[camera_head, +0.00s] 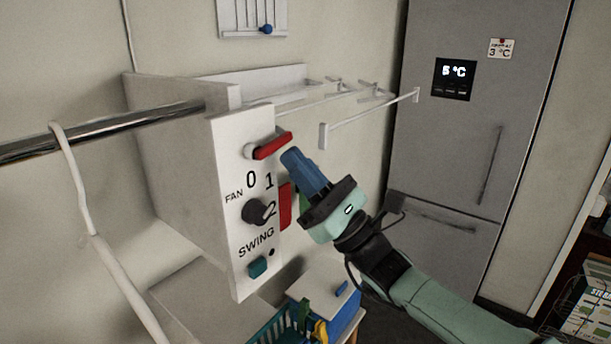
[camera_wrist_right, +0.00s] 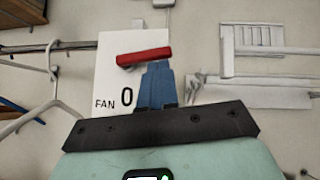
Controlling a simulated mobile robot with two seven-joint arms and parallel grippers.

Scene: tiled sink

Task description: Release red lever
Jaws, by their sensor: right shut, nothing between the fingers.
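The red lever (camera_head: 273,146) sticks out sideways near the top of a white control panel (camera_head: 226,187). In the right wrist view the red lever (camera_wrist_right: 144,57) lies almost level, just beyond the fingertips. My right gripper (camera_head: 289,154) is shut, its blue fingers together and empty. The fingertips are close to the lever, slightly below its right part; I cannot tell whether they touch. In the right wrist view the gripper (camera_wrist_right: 157,66) overlaps the space just under the lever. My left gripper is not in view.
A dark fan knob (camera_head: 258,211) and a teal swing button (camera_head: 257,267) sit lower on the panel. A metal rail (camera_head: 100,128) with a white hanger is at left. White racks (camera_head: 370,115) stand behind, near the grey fridge (camera_head: 450,130). A basket (camera_head: 285,325) is below.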

